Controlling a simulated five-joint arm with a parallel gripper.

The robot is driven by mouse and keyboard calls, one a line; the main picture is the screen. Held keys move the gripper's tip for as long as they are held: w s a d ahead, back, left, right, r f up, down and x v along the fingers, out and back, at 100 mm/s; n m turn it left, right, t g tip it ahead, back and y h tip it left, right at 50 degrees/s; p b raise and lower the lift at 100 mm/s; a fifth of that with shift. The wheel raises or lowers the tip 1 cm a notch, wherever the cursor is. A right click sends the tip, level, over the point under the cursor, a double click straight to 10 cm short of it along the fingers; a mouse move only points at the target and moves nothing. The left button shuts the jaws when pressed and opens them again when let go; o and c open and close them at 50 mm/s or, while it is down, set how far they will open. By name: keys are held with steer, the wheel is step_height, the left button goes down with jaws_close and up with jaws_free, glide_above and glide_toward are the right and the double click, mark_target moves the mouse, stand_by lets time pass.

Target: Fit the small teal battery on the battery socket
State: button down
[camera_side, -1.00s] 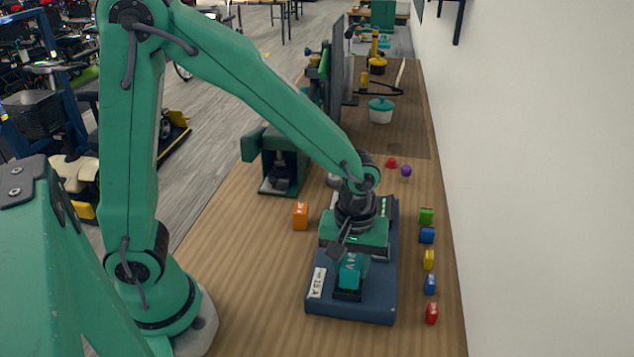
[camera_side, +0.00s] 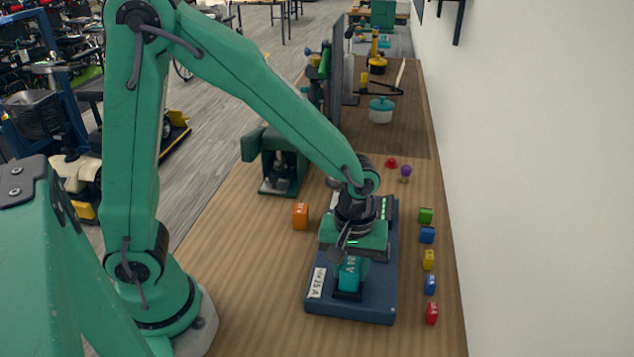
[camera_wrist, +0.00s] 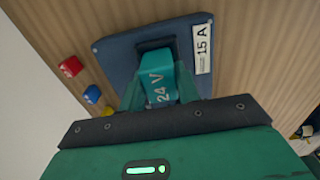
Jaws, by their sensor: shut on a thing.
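The teal battery (camera_side: 349,273), marked 24 V, stands at the near end of the dark blue base plate (camera_side: 378,308). It sits at a dark socket (camera_side: 345,295), and its lower end meets that socket; I cannot tell if it is fully seated. My gripper (camera_side: 350,262) is shut on the battery from above. In the wrist view the battery (camera_wrist: 157,75) is between the two teal fingers of my gripper (camera_wrist: 160,95), and the dark socket (camera_wrist: 155,44) shows behind it. A white label (camera_side: 317,283) reading 15 A is on the plate beside it.
Several small coloured blocks, including a red one (camera_side: 432,313), line the table's right side near the white wall. An orange block (camera_side: 300,216) stands left of the plate. A green machine (camera_side: 282,165) stands further back. The table front is clear.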

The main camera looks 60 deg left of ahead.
steer(key=shift+f, duration=0.55)
stand_by(0.9)
steer(key=c, duration=0.9)
jaws_free()
steer(key=shift+o, duration=0.3)
steer(key=o, duration=0.3)
steer(key=shift+r, duration=0.25)
steer(key=shift+r, duration=2.75)
